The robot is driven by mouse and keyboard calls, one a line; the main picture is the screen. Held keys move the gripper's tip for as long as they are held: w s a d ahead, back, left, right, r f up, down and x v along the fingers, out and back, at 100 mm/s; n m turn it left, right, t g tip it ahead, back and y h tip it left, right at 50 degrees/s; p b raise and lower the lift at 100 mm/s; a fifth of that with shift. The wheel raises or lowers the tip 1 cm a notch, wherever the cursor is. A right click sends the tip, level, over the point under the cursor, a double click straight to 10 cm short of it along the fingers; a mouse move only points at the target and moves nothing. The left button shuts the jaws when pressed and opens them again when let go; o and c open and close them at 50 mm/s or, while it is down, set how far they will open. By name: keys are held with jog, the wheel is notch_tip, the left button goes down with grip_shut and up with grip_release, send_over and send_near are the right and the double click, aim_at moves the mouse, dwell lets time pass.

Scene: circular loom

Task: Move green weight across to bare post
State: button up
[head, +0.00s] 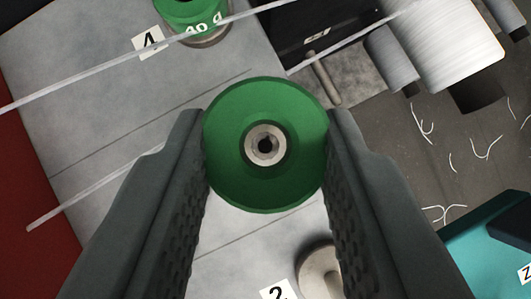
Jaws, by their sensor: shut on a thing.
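A green round weight (230,110) with a metal-rimmed hole in its middle sits between the two dark fingers of my gripper (266,145). The fingers are shut on its left and right sides, and I see it from above. What lies beneath it is hidden. A pale round metal piece (315,262) stands beside a card marked 2 (278,292) at the bottom; my right finger covers part of it. It carries no weight in view, and I cannot tell whether it is the bare post.
Another green weight (192,12), marked 40 g, stands by a card marked 4 (149,41). Pale strands (90,77) cross the grey panel (80,110). White spools (448,45) and thread scraps lie right. A teal box (470,250) is lower right; a red surface (25,190) is left.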

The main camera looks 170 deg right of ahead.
jog(key=shift+f, duration=0.75)
dwell(0.3)
jog(key=shift+f, duration=0.6)
jog(key=o, duration=1.1)
jog(key=shift+f, duration=0.15)
jog(key=shift+o, duration=0.2)
jog(key=v, duration=1.7)
jog(key=shift+r, duration=0.2)
jog(key=shift+s, duration=0.1)
